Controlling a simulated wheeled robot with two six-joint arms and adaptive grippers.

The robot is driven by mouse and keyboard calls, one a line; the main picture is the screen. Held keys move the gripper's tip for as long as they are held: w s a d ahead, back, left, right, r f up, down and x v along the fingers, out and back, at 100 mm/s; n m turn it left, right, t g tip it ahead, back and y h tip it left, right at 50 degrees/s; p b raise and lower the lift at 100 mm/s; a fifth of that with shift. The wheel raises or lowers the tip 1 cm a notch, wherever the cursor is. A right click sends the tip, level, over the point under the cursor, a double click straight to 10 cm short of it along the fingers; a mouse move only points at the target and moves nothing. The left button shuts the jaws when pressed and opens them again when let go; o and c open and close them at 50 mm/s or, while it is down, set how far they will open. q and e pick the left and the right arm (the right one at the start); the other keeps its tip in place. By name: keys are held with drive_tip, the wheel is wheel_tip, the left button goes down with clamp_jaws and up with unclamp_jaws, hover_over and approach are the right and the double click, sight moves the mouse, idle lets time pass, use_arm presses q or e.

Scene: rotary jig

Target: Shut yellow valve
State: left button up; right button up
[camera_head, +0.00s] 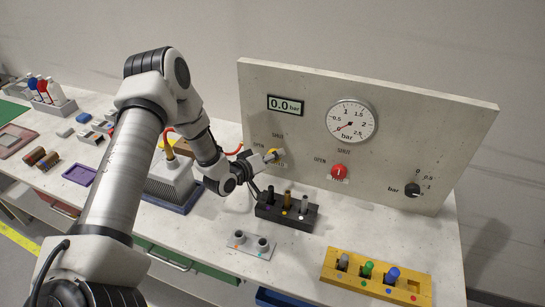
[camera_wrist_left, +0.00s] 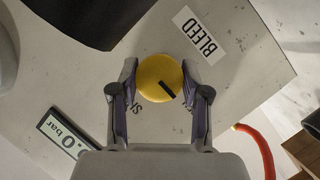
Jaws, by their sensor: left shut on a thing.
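The yellow valve (camera_head: 277,152) is a round knob on the left of the upright grey panel (camera_head: 420,130). In the left wrist view the yellow knob (camera_wrist_left: 158,80) has a black mark that points to the lower right of the picture. My left gripper (camera_head: 262,158) reaches the knob from the left in the head view. In the left wrist view my left gripper (camera_wrist_left: 160,84) has one finger on each side of the knob and is shut on it. The lettering around the knob is partly hidden by the fingers. My right gripper is not in view.
A red valve (camera_head: 339,171), a gauge (camera_head: 351,121), a black knob (camera_head: 412,190) and a display reading 0.0 bar (camera_head: 286,105) are on the panel. A black holder (camera_head: 270,212) stands below my gripper. A yellow block (camera_head: 340,275) with coloured pegs lies at the front right.

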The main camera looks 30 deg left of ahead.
use_arm(q)
drive_tip(key=m+y, duration=0.1)
drive_tip(key=m+g+p, duration=0.1)
drive_tip(key=shift+d+r+m+y, duration=0.15)
drive_tip(key=shift+m+y, duration=0.25)
drive_tip(key=m+g+y+p, duration=0.1)
drive_tip(key=m+y, duration=0.1)
drive_tip(key=m, duration=0.1)
drive_tip(key=shift+y, duration=0.3)
drive_tip(key=m+y, duration=0.2)
drive_tip(key=shift+d+m+g, duration=0.1)
drive_tip(key=shift+m+g, duration=0.2)
drive_tip(key=m+y, duration=0.2)
drive_tip(key=m, duration=0.1)
drive_tip(key=shift+b, duration=0.3)
drive_tip(key=shift+y, duration=0.4)
drive_tip(key=o, duration=1.1)
drive_tip(key=shift+w, duration=0.1)
drive_tip(key=shift+o, duration=0.2)
